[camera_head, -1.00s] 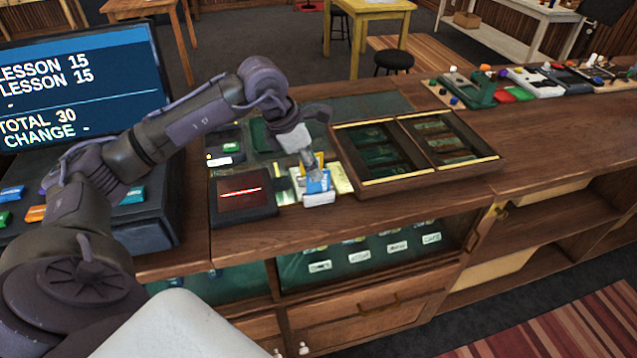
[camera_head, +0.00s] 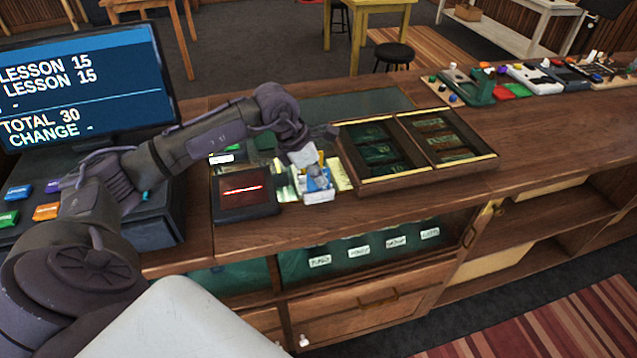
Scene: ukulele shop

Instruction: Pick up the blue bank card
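The blue bank card (camera_head: 318,183) is a small blue patch in the head view, on the wooden counter between the dark card reader and the open cash tray. A small white block or holder (camera_head: 319,197) sits at its front lower edge. My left gripper (camera_head: 314,174) points down right at the card, and its fingers overlap the card in the picture. The fingers are small and partly hidden, so I cannot tell whether they are open or shut, or touching it. My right gripper is not in view.
The card reader (camera_head: 243,191) with a red line stands left of the card. The two-part tray (camera_head: 401,181) with banknotes is close on the right. The till screen (camera_head: 85,90) rises at the left. The counter (camera_head: 440,195) is bare in front of the tray.

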